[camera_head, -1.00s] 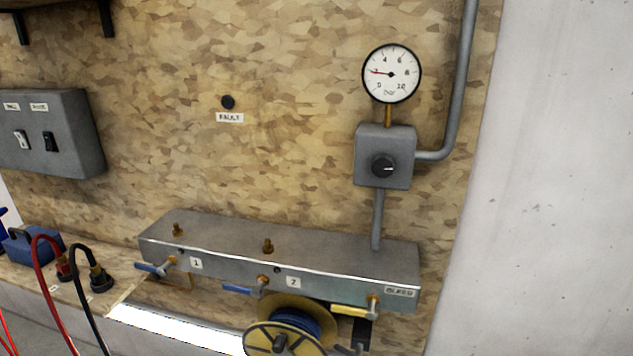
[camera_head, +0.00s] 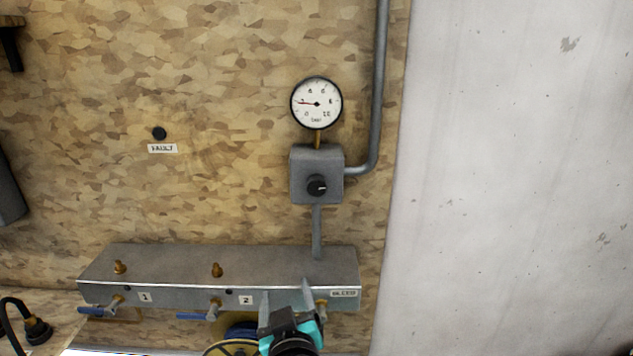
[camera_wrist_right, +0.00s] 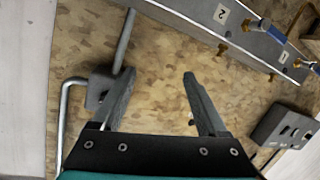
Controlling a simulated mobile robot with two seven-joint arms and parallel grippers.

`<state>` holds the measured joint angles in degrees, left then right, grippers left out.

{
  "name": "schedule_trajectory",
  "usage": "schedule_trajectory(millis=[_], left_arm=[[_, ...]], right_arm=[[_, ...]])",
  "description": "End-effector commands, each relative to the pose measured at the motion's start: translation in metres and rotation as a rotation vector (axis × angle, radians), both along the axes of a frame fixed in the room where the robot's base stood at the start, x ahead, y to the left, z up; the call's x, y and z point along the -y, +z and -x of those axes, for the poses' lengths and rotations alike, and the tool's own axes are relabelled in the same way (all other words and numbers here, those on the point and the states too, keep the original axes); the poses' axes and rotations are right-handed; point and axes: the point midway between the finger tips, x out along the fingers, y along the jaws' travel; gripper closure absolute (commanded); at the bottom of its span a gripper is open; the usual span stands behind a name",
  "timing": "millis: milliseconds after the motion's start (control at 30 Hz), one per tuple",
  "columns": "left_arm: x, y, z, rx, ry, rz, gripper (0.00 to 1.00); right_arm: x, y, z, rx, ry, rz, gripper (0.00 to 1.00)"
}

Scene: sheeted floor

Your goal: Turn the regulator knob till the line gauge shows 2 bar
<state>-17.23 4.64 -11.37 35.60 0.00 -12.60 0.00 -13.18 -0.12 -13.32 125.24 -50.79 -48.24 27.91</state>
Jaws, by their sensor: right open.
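The regulator knob (camera_head: 317,185) is a small black dial with a light mark, on the front of a grey box (camera_head: 301,165). The round white line gauge (camera_head: 317,103) stands above the box; its red needle points left, near the 2 position, though the numerals are blurred. My right gripper (camera_head: 287,294) is open and empty, below the knob and in front of the manifold. In the wrist view the grey box (camera_wrist_right: 97,92) is partly behind one finger of the right gripper (camera_wrist_right: 158,74), and the knob cannot be made out. My left gripper is out of view.
A grey manifold (camera_head: 200,262) with blue-handled valves (camera_head: 97,311) runs below the box. A grey pipe (camera_head: 380,90) rises right of the gauge. A hose reel (camera_head: 232,346) sits below the manifold.

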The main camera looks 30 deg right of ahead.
Motion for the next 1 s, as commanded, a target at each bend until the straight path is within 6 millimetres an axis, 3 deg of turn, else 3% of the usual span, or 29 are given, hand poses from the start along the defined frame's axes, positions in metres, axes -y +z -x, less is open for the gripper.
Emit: schedule_trajectory(millis=[33,100,200,300,433,567,1000], left_arm=[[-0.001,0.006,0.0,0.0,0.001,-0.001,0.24],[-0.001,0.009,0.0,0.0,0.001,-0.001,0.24],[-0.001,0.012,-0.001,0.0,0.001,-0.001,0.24],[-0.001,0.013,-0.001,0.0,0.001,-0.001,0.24],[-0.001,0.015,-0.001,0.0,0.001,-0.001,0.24],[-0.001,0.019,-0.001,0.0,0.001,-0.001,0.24],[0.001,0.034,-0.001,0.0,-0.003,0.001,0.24]], right_arm=[[0.008,0.036,0.005,0.067,-0.038,-0.01,0.24],[0.018,0.071,0.014,0.138,-0.085,-0.023,0.24],[0.03,0.105,0.027,0.212,-0.136,-0.038,0.24],[0.037,0.123,0.035,0.255,-0.166,-0.049,0.24],[0.042,0.13,0.034,0.27,-0.176,-0.05,0.24],[0.05,0.131,0.02,0.27,-0.175,-0.047,0.24],[0.095,0.131,-0.052,0.269,-0.175,-0.047,0.24]])
